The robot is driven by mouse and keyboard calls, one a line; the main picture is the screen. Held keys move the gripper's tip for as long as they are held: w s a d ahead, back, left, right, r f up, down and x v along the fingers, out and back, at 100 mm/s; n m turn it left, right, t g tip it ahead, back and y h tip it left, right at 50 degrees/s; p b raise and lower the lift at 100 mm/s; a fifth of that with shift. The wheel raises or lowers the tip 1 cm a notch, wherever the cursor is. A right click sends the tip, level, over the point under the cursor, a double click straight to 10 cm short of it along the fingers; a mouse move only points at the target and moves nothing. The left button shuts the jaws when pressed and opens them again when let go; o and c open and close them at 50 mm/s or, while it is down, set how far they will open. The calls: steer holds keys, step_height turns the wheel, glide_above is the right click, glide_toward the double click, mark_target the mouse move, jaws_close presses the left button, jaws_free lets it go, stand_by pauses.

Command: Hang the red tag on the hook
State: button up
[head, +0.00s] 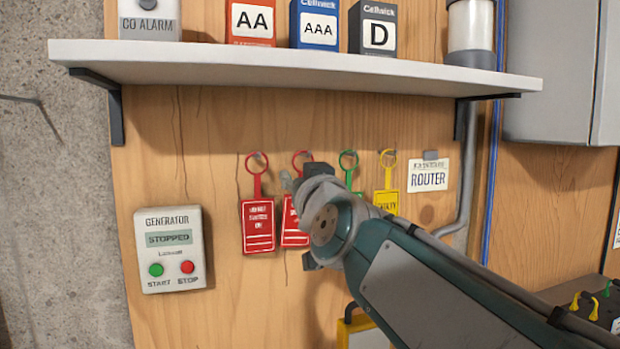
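One red tag (258,226) hangs by its red ring from a small hook (256,155) on the wooden panel, left of my gripper. A second red tag (291,222) is just right of it, slightly tilted and partly covered by my gripper. Its ring shows at the panel above; I cannot tell whether a hook or my gripper bears it. My gripper (300,192) is in front of the panel at this second tag, seen from behind. Its fingertips are mostly hidden, so its opening does not show.
A green tag (348,161) and a yellow tag (387,204) hang to the right, near the ROUTER label (428,176). The generator box (170,250) is at lower left. A shelf (300,66) with battery boxes juts out above. A conduit (483,170) runs down at right.

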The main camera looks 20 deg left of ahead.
steer(key=r+v, duration=0.2)
steer(key=v, duration=0.9)
steer(key=d+f+m+g+h, duration=0.35)
steer(key=d+f+h, duration=0.35)
steer(key=d+f, duration=1.15)
steer(key=s+d+f+m+g+h, duration=0.2)
steer(key=s+d+f, duration=0.3)
steer(key=f, duration=0.4)
steer(key=s+d+f+m+g+h, duration=0.2)
steer(key=s+d+f+g+h, duration=0.1)
steer(key=s+d+f, duration=0.3)
step_height(320, 180, down, 3)
steer(key=shift+s+d+f+g+h, duration=0.1)
steer(key=shift+s+d+g+h, duration=0.3)
steer(key=shift+d, duration=0.55)
steer(key=shift+w+m, duration=0.1)
steer(key=shift+m, duration=0.15)
